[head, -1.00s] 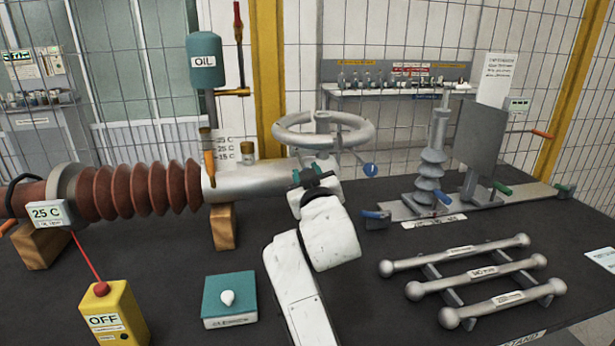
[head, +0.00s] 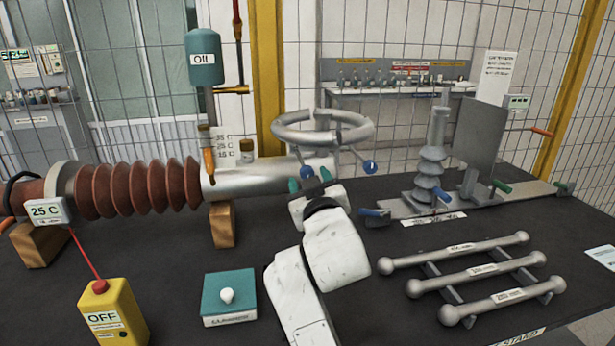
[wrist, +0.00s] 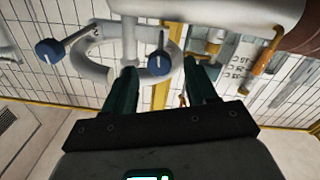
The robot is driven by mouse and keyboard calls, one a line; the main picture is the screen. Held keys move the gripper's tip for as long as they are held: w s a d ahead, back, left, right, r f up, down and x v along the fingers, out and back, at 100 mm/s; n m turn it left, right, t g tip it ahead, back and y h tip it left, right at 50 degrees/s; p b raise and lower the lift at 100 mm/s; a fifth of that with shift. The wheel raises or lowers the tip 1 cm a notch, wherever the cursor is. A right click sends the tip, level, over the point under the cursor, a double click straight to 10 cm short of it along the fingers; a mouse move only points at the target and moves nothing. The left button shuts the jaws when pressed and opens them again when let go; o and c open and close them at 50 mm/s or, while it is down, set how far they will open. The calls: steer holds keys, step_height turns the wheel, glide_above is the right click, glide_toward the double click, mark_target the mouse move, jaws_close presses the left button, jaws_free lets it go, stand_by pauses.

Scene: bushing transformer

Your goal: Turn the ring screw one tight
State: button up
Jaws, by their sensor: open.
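In the wrist view one blue screw head (wrist: 159,64) shows between my fingertips, and the other (wrist: 48,51) is off to the left. I cannot read which is screw one. My gripper (head: 309,179) is open, its green fingers just below the left screw in the head view. In the wrist view my gripper (wrist: 160,70) has no visible contact with the screw.
A brown ribbed bushing (head: 135,190) and wooden supports (head: 222,224) are at left. A yellow OFF box (head: 112,312) and teal box (head: 229,297) are in front. Metal rods (head: 480,270) lie at right. An insulator stand (head: 430,170) is behind them.

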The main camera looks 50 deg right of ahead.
steer(key=v, duration=0.6)
steer(key=shift+s+a, duration=0.2)
steer(key=shift+s, duration=0.1)
